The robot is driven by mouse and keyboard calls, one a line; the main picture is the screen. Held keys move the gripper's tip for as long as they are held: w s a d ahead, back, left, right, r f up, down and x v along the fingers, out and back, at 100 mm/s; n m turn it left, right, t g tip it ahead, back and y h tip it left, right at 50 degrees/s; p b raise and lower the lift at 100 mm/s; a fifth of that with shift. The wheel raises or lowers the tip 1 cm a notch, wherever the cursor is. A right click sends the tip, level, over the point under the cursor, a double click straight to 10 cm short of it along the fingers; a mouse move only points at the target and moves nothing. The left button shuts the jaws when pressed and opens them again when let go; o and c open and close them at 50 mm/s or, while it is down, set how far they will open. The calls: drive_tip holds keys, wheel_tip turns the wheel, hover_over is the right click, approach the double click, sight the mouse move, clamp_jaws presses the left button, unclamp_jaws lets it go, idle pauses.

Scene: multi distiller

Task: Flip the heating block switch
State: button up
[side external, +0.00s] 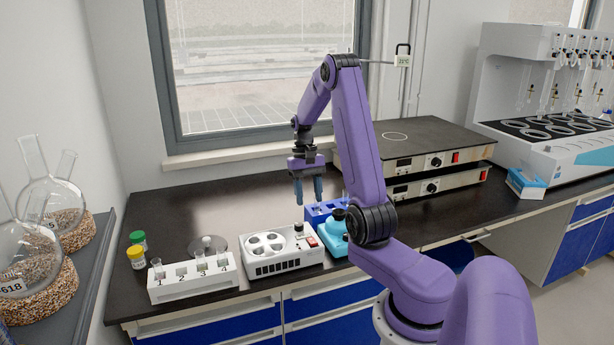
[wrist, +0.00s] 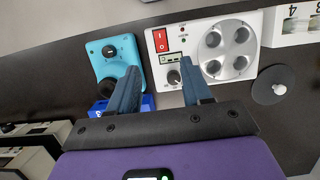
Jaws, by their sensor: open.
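The heating block (side external: 282,262) is a white box with a round plate of several wells, standing near the bench's front edge. It also shows at the top of the wrist view (wrist: 254,69). Its red rocker switch (side external: 312,242) is on the right of its top in the side view; in the wrist view the switch (wrist: 160,41) is at upper left, near a black knob (wrist: 174,77). My gripper (side external: 308,196) is open and empty, pointing down above and behind the block. In the wrist view its fingers (wrist: 160,80) are spread below the switch, apart from it.
A teal device (side external: 331,241) and a blue rack (side external: 316,216) stand close beside the block. A white numbered rack (side external: 192,288) is at its left. Stacked hot plates (side external: 440,160) stand at back right.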

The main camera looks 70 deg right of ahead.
drive_tip(key=shift+v, duration=2.8)
drive_tip(key=shift+a, duration=0.1)
drive_tip(key=a+r+n+h, duration=0.2)
drive_tip(key=a+n, duration=0.8)
drive_tip(key=a, duration=1.3)
drive_tip(key=s+a+f+n+t, duration=0.1)
drive_tip(key=s+a+n, duration=0.4)
drive_tip(key=s, duration=0.4)
drive_tip(key=s+a+f+n+t, duration=0.1)
drive_tip(key=s+a+n, duration=0.5)
drive_tip(key=s, duration=0.4)
drive_tip(key=shift+n, duration=0.3)
drive_tip(key=shift+a, duration=0.1)
